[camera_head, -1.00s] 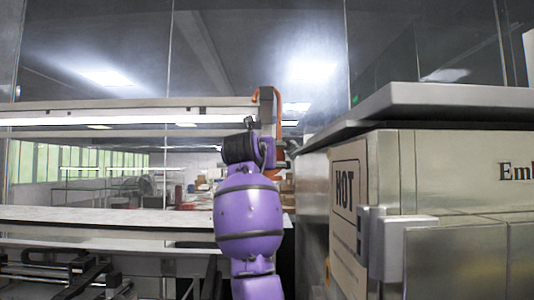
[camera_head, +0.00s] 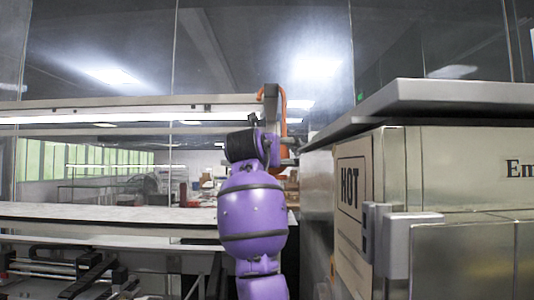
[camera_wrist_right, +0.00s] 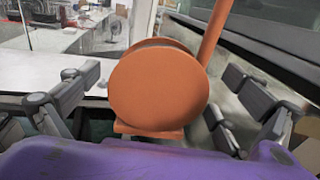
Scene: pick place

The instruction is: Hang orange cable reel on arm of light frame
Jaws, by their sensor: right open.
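The orange cable reel (camera_wrist_right: 158,92) shows in the right wrist view as a round orange disc, with an orange bar rising from behind it at upper right. In the head view, an orange strip (camera_head: 284,133) of it shows behind my wrist, and orange curves near the top of the grey frame end. The light frame (camera_head: 130,104) runs in from the left to this grey end. My right gripper (camera_wrist_right: 160,82) is open, with a finger on each side of the disc and gaps between. In the head view my purple arm hides most of the reel. My left gripper is out of view.
A metal cabinet (camera_head: 460,185) with a HOT sign (camera_head: 350,190) stands close on the right of my arm. A white-topped bench (camera_head: 110,217) spans the left, with dark machinery (camera_head: 75,275) below it. Glass panels stand behind.

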